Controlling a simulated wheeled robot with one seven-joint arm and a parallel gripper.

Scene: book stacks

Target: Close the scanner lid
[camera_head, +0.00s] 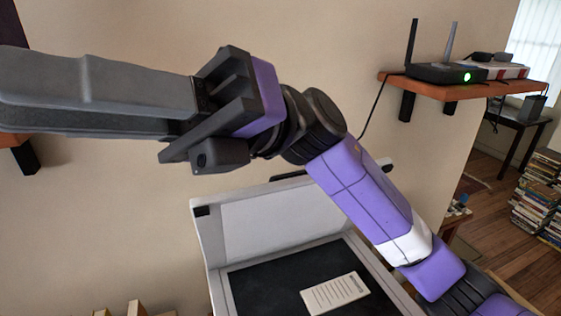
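The scanner (218,290) stands low in the middle of the view. Its lid (265,222) is raised, and its pale inner face stands up at the back against the wall. A printed white card (335,293) lies on the dark scanner bed (275,278). My gripper (30,92) is high at the upper left, apart from the lid, with its long grey fingers pointing left.
A wooden wall shelf (465,92) at the upper right holds a black router (446,74) with antennas. Stacks of books (540,195) stand on the floor at the far right. A few book tops (136,308) show at the lower left. The wall is close behind the scanner.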

